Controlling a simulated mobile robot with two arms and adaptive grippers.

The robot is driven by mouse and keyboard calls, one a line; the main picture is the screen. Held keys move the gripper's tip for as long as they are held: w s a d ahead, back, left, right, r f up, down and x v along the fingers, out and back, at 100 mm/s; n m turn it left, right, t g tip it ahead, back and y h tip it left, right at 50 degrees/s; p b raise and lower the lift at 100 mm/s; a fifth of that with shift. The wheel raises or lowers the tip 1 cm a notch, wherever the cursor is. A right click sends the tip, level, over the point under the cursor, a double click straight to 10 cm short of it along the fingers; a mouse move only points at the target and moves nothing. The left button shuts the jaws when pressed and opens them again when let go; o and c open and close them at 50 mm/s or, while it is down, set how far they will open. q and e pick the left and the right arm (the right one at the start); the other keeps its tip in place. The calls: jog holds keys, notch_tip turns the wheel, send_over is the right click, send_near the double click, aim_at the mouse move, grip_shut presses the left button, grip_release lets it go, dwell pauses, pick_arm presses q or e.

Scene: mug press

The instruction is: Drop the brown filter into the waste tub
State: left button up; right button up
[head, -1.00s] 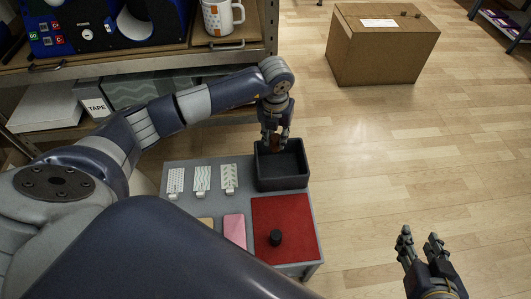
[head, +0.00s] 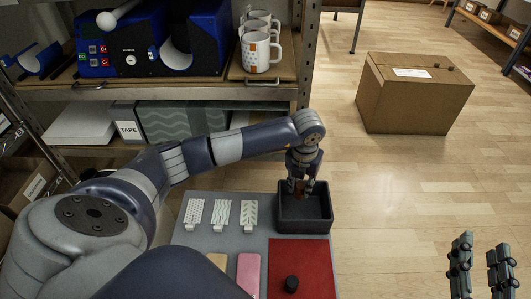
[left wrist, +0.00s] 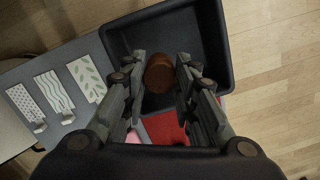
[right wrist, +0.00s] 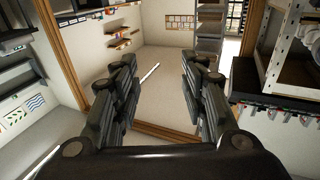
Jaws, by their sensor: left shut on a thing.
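The brown filter (left wrist: 159,75) is between the fingers of my left gripper (left wrist: 160,82), which is shut on it. In the head view my left gripper (head: 301,188) points down over the left part of the dark waste tub (head: 318,226), and a bit of the brown filter (head: 300,190) shows between the fingers. In the left wrist view the waste tub (left wrist: 215,30) lies beneath the filter. I cannot tell the exact height of the filter relative to the rim. My right gripper (head: 480,262) is open and empty, away to the right over the floor.
The grey table (head: 196,236) holds several patterned cards, a tan and a pink piece, and a red mat (head: 310,265) with a black knob (head: 291,284). Shelves with a blue press (head: 130,45) and white mugs (head: 258,52) stand behind. A cardboard box (head: 415,92) sits on the floor.

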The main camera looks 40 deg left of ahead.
pick_arm(q)
notch_tip(320, 180, down, 2)
jog(key=shift+f+b, duration=0.2)
jog(key=shift+b, duration=0.65)
jog(key=shift+f, duration=0.1)
pick_arm(e)
notch_tip(320, 180, up, 9)
jog(key=s+t+y, duration=0.2)
jog(key=t, duration=0.3)
jog(key=shift+s+a+t, duration=0.25)
jog(key=shift+s+t, duration=0.05)
jog(key=shift+s, duration=0.05)
jog(key=shift+r, duration=0.1)
pick_arm(q)
jog(key=o, duration=1.1)
jog(key=r, duration=0.4)
jog(key=s+r, duration=0.1)
jog(key=r, duration=0.7)
jog(key=shift+s+d, duration=0.15)
jog(key=shift+s, duration=0.05)
jog(key=shift+f, duration=0.1)
